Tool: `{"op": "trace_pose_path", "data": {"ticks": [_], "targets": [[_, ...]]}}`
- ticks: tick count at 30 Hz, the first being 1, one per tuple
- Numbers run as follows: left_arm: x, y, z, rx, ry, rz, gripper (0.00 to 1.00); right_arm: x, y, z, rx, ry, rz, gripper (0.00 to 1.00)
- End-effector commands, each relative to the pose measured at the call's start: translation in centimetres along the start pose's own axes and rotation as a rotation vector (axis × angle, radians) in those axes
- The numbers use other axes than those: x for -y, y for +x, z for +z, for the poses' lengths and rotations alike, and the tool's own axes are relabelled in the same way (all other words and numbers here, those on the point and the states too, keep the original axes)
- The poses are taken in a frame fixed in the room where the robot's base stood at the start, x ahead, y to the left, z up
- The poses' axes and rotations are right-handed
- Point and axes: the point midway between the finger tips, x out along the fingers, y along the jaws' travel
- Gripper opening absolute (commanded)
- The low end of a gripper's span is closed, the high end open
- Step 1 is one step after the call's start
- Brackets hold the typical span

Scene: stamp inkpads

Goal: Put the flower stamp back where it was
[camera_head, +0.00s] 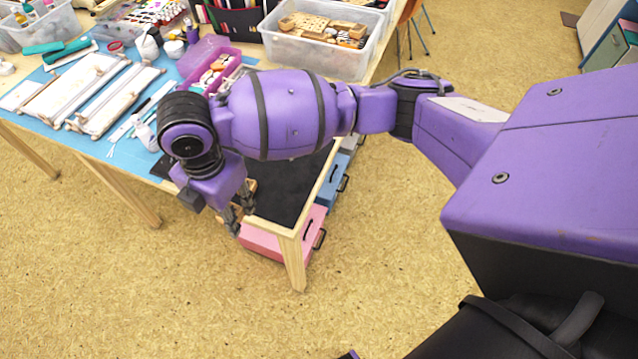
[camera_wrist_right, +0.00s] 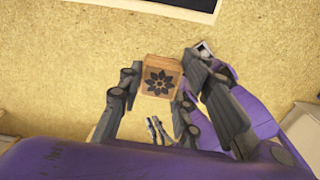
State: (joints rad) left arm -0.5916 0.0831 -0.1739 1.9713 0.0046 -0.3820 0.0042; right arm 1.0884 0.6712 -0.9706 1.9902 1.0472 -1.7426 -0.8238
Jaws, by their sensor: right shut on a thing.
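The flower stamp (camera_wrist_right: 160,77) is a small wooden block with a black flower on the face toward the right wrist camera. My right gripper (camera_wrist_right: 152,98) is shut on it, with a finger at each side. In the head view my right gripper (camera_head: 240,222) points down at the table's front right corner, in front of the dark surface there. The stamp is mostly hidden by my gripper in that view. A clear bin of wooden stamps (camera_head: 322,62) and an open pink box of stamps (camera_head: 203,47) stand farther back. My left gripper is not in view.
A blue mat (camera_head: 113,150) with white frames (camera_head: 105,95) covers the table's left part. Pink (camera_head: 268,240) and blue (camera_head: 333,184) cases with dark handles sit low by the table leg (camera_head: 292,262). The floor in front is clear.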

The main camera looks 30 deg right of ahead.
Motion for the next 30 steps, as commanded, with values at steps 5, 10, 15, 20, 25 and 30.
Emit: {"op": "trace_pose_path", "data": {"ticks": [5, 10, 15, 20, 25, 30], "targets": [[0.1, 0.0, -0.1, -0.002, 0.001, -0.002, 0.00, 0.3, 0.6, 1.9, 0.010, -0.045, -0.008, 0.10], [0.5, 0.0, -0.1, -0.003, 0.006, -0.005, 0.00, 0.8, 2.3, 5.9, 0.011, -0.042, -0.008, 0.10], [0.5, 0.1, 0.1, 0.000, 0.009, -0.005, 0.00, 1.3, 4.4, 9.9, 0.009, -0.044, -0.009, 0.10], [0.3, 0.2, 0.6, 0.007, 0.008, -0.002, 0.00, 1.5, 7.4, 12.0, 0.006, -0.045, -0.009, 0.10], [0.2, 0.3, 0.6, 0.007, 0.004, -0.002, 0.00, 1.6, 8.7, 13.2, 0.007, -0.048, -0.006, 0.10], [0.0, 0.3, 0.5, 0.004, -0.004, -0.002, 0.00, 1.7, 9.6, 14.0, 0.008, -0.047, -0.007, 0.10]]}}
